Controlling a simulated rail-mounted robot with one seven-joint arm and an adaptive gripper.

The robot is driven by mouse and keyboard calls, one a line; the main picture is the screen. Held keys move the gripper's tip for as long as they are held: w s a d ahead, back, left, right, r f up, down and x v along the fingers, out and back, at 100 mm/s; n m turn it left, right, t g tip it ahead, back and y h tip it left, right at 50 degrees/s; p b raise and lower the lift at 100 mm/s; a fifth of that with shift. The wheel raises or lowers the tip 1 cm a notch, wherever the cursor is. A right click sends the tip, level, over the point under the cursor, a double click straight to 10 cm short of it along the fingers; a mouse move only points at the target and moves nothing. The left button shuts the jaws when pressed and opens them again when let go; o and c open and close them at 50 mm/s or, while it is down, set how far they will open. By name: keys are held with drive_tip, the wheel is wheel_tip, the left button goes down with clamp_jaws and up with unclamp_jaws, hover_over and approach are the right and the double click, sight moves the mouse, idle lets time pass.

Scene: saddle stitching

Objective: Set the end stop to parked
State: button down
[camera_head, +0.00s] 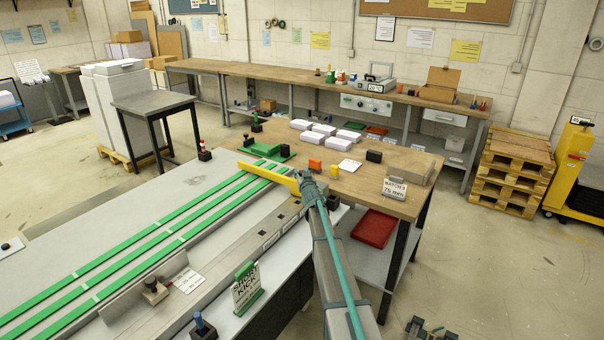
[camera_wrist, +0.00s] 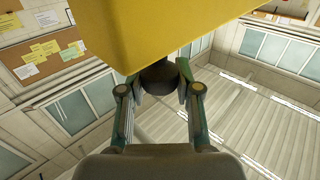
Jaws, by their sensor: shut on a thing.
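A yellow bar (camera_head: 262,174), which looks like the end stop, lies across the far end of the green belts (camera_head: 150,233). My gripper (camera_head: 303,182) is at its right end, shut on a dark knob. In the wrist view the yellow bar (camera_wrist: 170,30) fills the top, and the dark knob (camera_wrist: 160,76) sits between the two fingers (camera_wrist: 160,95). The knob is hidden by my gripper in the head view. I cannot tell the stop's setting.
A wooden table (camera_head: 390,185) stands beyond, with white stacks (camera_head: 318,130), small coloured blocks and a "BATCH 3 75 mm" sign (camera_head: 394,190). A green "SHORT KICK" sign (camera_head: 246,287) and a small knob on a block (camera_head: 152,287) stand along the near side of the belts.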

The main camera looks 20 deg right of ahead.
drive_tip(key=c, duration=0.8)
unclamp_jaws()
drive_tip(key=shift+s, duration=0.15)
drive_tip(key=s, duration=0.4)
drive_tip(key=s+a, duration=0.1)
drive_tip(key=s, duration=0.2)
drive_tip(key=s+a, duration=0.1)
drive_tip(key=s, duration=0.3)
drive_tip(key=shift+s+a, duration=0.15)
drive_tip(key=shift+s, duration=0.15)
